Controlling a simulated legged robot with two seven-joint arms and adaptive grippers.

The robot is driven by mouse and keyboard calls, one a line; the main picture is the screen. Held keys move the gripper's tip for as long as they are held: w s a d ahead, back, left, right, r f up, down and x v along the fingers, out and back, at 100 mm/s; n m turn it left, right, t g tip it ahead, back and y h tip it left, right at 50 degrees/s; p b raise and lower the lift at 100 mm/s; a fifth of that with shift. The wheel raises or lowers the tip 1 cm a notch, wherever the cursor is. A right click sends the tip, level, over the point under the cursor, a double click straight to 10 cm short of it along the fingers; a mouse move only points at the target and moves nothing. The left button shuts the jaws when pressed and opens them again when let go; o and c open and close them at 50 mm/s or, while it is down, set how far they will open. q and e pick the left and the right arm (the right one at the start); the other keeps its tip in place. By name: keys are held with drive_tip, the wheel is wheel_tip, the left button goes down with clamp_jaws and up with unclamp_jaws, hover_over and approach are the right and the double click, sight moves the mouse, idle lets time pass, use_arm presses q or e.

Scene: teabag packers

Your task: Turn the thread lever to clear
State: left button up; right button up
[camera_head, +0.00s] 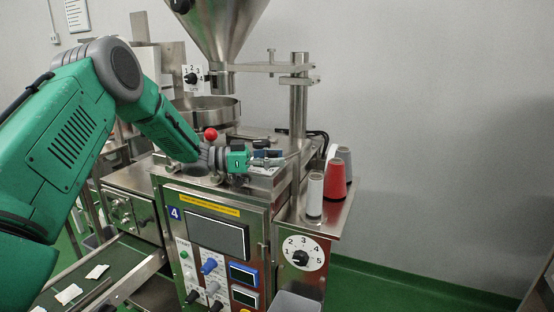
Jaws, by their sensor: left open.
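The teabag packer (215,215) is a steel machine with a blue number 4 label on its front. A red ball knob (210,134) shows on its top, just behind my left wrist; its stem is mostly hidden, and I cannot tell whether it is the thread lever. My left gripper (277,158) is open above the machine's top plate, pointing right. Small parts around its fingers are too small to tell apart, and I see no label reading clear. My right gripper is not in view.
Thread spools, white (314,196), red (336,179) and grey (344,160), stand on the right shelf. A steel post (299,95) and hopper (218,30) rise behind the gripper. A numbered dial (301,256) sits below the shelf. Teabags lie on the conveyor (105,265) at left.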

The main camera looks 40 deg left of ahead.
use_arm(q)
drive_tip(key=v, duration=1.2)
drive_tip(key=shift+f, duration=0.1)
